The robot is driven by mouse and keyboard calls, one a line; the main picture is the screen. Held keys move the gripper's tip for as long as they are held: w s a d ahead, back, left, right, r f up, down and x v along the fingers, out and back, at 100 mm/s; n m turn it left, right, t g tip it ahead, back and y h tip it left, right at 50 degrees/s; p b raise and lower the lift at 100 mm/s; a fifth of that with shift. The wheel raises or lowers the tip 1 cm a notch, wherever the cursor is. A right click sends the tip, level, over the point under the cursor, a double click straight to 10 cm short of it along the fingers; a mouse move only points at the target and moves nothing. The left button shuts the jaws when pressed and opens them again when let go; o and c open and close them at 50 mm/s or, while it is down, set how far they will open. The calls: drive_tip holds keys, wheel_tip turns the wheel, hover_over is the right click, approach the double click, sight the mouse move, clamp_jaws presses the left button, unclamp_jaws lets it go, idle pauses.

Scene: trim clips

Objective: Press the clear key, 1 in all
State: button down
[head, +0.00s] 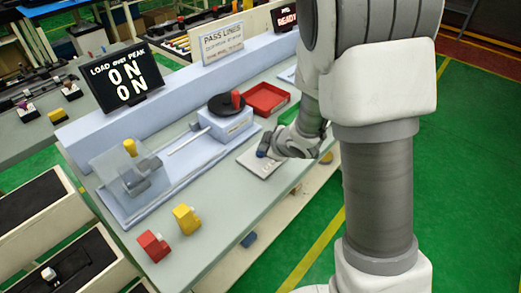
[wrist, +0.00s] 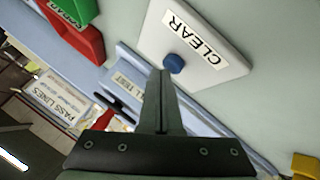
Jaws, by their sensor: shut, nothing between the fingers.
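The clear key is a round blue button (wrist: 174,63) on a pale plate (wrist: 215,52) labelled CLEAR in the wrist view. In the head view the plate (head: 253,167) lies on the bench near its front edge, partly covered by my wrist. My gripper (wrist: 161,73) is shut and empty. Its fingertips appear right beside the blue button in the wrist view; I cannot tell whether they touch it. In the head view my gripper's fingertips are hard to make out over the plate.
A crank unit with a red knob (head: 237,99) and a red tray (head: 267,98) stand behind the plate. A clamp fixture with a clear shield (head: 118,172) is to the left. Yellow (head: 186,219) and red (head: 153,245) blocks sit front left. A screen (head: 122,76) reads "LOAD over PEAK 0N 0N".

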drive_tip(key=shift+r, duration=0.5)
wheel_tip(320, 180, up, 5)
drive_tip(key=p, duration=0.4)
drive_tip(key=shift+r+p, duration=0.1)
drive_tip(key=shift+p, duration=0.3)
idle(0.4)
